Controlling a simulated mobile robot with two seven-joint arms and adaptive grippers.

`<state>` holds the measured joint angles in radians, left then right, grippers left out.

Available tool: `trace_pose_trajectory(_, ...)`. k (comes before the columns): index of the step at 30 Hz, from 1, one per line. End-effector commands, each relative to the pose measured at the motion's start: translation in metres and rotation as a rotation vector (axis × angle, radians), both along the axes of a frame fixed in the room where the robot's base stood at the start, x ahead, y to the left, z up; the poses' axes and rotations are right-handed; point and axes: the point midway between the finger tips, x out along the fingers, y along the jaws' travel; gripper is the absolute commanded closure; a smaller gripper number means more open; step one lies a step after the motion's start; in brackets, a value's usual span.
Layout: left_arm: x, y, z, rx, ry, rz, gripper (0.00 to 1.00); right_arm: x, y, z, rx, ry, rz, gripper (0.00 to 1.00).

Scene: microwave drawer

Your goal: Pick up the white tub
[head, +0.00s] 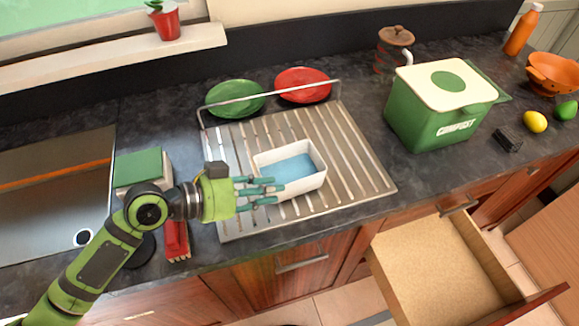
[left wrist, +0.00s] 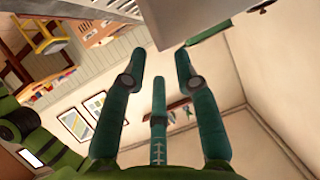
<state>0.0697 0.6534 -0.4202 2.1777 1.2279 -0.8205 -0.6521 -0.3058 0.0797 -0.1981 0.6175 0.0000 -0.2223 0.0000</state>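The white tub (head: 306,183) sits upright on the metal drainboard in the head view, with a light blue surface inside. My left gripper (head: 279,189) reaches in from the left. Its green fingers overlap the tub's left front side in the picture; whether they touch it cannot be told. In the left wrist view, the three fingers (left wrist: 158,75) are spread apart with nothing between them. A pale edge at the top right there may be the tub. My right gripper is in no view.
The ribbed drainboard (head: 362,178) has a rail and green (head: 236,98) and red (head: 303,84) dishes behind. A green compost bin (head: 412,112) stands right. A sponge-like green block (head: 139,168) lies left. An open drawer (head: 432,270) juts out at front right.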

Motion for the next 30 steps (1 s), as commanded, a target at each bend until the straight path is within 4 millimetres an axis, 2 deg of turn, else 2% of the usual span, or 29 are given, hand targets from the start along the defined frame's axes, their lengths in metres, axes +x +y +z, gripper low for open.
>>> trace_pose_trajectory(1, 0.004, -0.006, 0.001, -0.004, 0.001, 0.002, 0.7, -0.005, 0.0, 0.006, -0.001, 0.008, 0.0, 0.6)
trace_pose_trajectory(5, 0.008, -0.015, -0.006, -0.001, 0.0, 0.001, 0.7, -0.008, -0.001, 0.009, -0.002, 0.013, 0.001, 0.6)
trace_pose_trajectory(10, 0.014, -0.024, -0.009, -0.002, 0.002, 0.002, 0.7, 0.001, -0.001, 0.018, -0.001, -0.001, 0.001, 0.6)
trace_pose_trajectory(14, 0.023, -0.038, -0.016, -0.003, 0.002, 0.002, 0.7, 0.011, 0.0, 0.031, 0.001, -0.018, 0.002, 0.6)
trace_pose_trajectory(18, 0.03, -0.052, -0.026, -0.001, 0.001, 0.003, 0.7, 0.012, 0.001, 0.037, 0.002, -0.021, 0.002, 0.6)
trace_pose_trajectory(27, 0.032, -0.057, -0.031, 0.003, -0.002, 0.002, 0.7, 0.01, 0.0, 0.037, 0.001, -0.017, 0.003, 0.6)
trace_pose_trajectory(28, 0.032, -0.057, -0.031, 0.002, -0.002, 0.002, 0.74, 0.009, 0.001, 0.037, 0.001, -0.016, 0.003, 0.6)
trace_pose_trajectory(30, 0.032, -0.057, -0.031, 0.002, -0.002, 0.002, 1.0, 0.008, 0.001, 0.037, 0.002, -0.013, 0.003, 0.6)
